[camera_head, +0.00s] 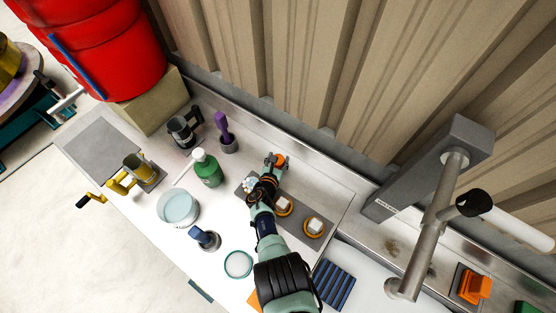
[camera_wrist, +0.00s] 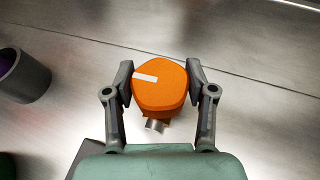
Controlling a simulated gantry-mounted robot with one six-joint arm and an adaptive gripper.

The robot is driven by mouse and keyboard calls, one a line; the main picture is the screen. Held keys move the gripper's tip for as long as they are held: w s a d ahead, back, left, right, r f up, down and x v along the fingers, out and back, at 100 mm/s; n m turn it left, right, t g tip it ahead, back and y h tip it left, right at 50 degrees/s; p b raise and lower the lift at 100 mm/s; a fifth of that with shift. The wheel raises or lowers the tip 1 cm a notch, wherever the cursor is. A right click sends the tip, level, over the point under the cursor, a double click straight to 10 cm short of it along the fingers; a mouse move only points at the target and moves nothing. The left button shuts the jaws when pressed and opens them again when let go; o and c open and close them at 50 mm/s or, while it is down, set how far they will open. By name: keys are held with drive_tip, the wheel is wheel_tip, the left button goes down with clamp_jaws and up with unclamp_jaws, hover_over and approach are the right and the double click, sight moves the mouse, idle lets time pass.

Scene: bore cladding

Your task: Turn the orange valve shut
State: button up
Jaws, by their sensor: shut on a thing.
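The orange valve (camera_wrist: 160,92) has a rounded knob with a white stripe on its top, pointing left and slightly up in the wrist view. A short metal stem shows below it. My gripper (camera_wrist: 160,85) has one finger on each side of the knob and is shut on it. In the head view the orange valve (camera_head: 281,159) shows at the end of my arm, near the back edge of the bench, with my gripper (camera_head: 275,162) at it. The arm hides part of the plate beneath.
Two white-topped knobs with orange rings (camera_head: 314,227) stand on the dark plate by my arm. A green bottle (camera_head: 208,169), a purple-handled tool in a grey cup (camera_head: 228,144) and a clear bowl (camera_head: 178,207) stand left. The corrugated wall (camera_head: 330,60) rises close behind.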

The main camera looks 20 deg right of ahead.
drive_tip(key=shift+r, duration=0.15)
drive_tip(key=o, duration=0.7)
drive_tip(key=shift+w, duration=0.1)
drive_tip(key=o, duration=0.5)
drive_tip(key=shift+c, duration=0.2)
